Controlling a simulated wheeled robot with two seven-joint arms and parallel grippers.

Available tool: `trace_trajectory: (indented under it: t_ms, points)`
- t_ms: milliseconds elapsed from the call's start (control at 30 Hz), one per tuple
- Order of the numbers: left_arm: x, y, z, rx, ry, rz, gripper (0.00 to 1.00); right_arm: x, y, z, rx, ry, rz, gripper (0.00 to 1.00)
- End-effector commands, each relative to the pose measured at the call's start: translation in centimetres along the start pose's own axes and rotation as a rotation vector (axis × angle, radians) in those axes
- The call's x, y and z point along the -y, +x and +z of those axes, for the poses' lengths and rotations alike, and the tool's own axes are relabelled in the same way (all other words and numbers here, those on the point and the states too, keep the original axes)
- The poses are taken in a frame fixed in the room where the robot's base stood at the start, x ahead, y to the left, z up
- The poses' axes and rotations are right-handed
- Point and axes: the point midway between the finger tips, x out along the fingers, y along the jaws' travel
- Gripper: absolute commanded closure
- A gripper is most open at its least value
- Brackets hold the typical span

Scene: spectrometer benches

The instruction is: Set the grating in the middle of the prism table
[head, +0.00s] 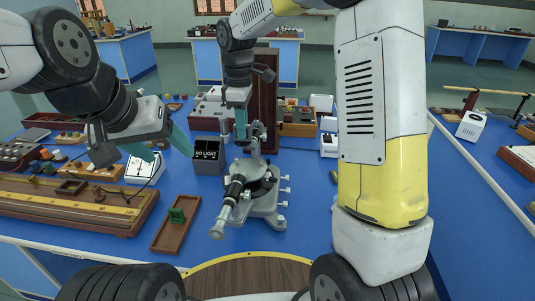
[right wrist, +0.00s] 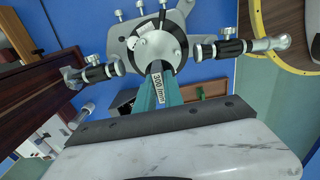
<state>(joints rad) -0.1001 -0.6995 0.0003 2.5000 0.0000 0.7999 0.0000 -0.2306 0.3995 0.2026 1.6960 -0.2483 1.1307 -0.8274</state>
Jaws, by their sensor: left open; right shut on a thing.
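The grating (right wrist: 157,88), a small plate with a white "300 l/mm" label, is between the teal fingers of my right gripper (right wrist: 158,84). In the head view my right gripper (head: 240,132) points down above the spectrometer (head: 250,200), and the grating is hard to make out there. My left gripper (head: 161,146) is open and empty, left of the spectrometer.
A dark "NO LIGHT" box (head: 208,156) stands left of the spectrometer. A wooden tray (head: 165,238) holding a green piece (head: 176,215) lies at the front left. A long wooden rail (head: 75,205) lies further left.

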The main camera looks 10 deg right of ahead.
Motion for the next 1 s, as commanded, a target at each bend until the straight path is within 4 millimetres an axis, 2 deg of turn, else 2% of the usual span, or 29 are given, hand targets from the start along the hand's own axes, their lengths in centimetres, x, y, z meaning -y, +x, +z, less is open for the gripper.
trace_trajectory:
  t_ms: [100,333,567,767,1000]
  points:
    - [0.0,0.0,0.0,-0.001,0.0,0.0,0.36,0.1,0.4,0.0,0.0,-0.012,-0.003,1.0]
    - [0.0,0.0,0.0,-0.001,0.0,0.0,0.36,0.1,4.5,0.0,0.001,-0.014,-0.005,1.0]
    - [0.0,0.0,0.0,-0.001,0.0,0.0,0.36,0.1,6.5,0.0,0.0,-0.013,-0.003,1.0]
    - [0.0,0.0,0.0,0.0,0.0,0.0,0.36,0.1,9.2,0.0,0.001,-0.013,-0.004,1.0]
    - [0.0,0.0,0.0,0.0,0.0,0.0,0.36,0.0,9.6,0.0,-0.001,-0.012,-0.001,1.0]
